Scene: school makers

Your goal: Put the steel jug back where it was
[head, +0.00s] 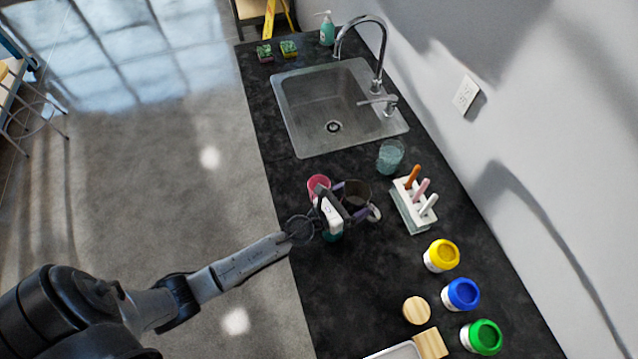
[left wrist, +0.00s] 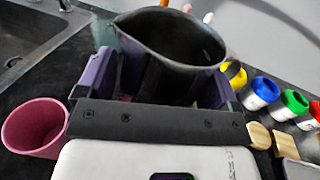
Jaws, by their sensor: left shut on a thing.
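The steel jug (head: 355,192) is a dark grey open vessel with a spout and a pale handle. It is over the black counter (head: 345,285), in front of the sink. My left gripper (head: 349,203) is shut on it, with a purple finger on either side of its body. In the left wrist view the jug (left wrist: 170,45) stands upright between the fingers, with its rim and inside visible. Its base is hidden, so I cannot tell whether it touches the counter. My right gripper is in neither view.
A pink cup (head: 318,184) is close beside the gripper, and a teal item (head: 332,236) is partly hidden under it. A glass (head: 390,155) and a white rack (head: 408,207) stand to the right. Yellow (head: 441,255), blue (head: 461,294) and green (head: 482,336) jars stand nearer. The sink (head: 335,105) lies beyond.

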